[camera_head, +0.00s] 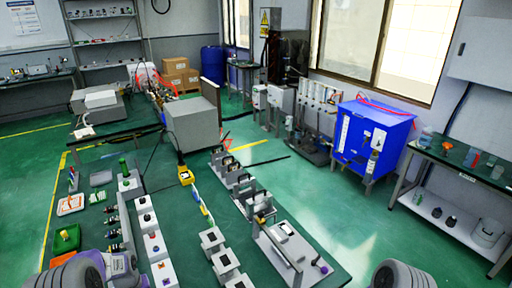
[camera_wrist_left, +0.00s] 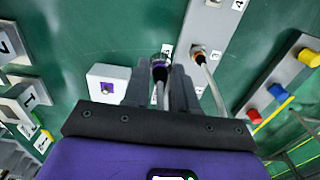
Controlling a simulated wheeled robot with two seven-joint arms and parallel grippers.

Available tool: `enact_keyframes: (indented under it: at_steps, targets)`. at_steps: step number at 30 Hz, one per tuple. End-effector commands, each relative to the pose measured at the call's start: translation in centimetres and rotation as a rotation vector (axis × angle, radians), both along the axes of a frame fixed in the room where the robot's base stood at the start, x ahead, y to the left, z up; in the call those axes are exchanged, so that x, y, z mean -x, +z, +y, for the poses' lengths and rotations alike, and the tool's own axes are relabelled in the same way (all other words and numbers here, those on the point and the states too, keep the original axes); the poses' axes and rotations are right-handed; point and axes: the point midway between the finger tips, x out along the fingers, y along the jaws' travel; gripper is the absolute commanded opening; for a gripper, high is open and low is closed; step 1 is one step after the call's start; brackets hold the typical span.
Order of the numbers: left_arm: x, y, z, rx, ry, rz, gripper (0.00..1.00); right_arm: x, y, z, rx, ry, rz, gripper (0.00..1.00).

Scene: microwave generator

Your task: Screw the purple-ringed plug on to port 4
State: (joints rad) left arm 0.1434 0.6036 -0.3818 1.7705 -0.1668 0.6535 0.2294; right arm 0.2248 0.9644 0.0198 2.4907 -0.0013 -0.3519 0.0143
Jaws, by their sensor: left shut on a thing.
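In the left wrist view, my left gripper (camera_wrist_left: 161,80) is shut on the purple-ringed plug (camera_wrist_left: 160,62), with its dark fingers on either side and a cable running back between them. The plug's far end is beside the edge of a grey port strip (camera_wrist_left: 225,25); I cannot tell if it touches. An orange-ringed plug (camera_wrist_left: 198,51) with a pale cable sits on the strip. The port labels are small and turned, so the port number beside my plug is unclear. In the head view my left gripper (camera_head: 128,268) is at the lower left. My right gripper is out of view.
A white block with a purple mark (camera_wrist_left: 108,86) stands left of the fingers. A grey bar with yellow, red and blue knobs (camera_wrist_left: 280,88) is at the right. In the head view, white blocks (camera_head: 155,245) and grey fixtures (camera_head: 238,185) stand in rows on the green bench.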

Motion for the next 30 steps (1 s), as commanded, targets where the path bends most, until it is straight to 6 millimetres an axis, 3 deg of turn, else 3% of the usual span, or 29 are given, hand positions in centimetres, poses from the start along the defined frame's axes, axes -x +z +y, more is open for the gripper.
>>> enact_keyframes:
  at_steps: [6,17,30]
  targets:
    - [1.2,-0.1,0.2,0.0,0.0,0.0,0.0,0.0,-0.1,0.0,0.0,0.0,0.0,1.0]
    - [1.4,-0.1,0.2,0.0,0.0,0.0,0.0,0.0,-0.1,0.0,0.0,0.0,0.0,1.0]
    - [4.8,-0.4,0.8,0.001,0.002,0.001,0.0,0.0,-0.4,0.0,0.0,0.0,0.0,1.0]
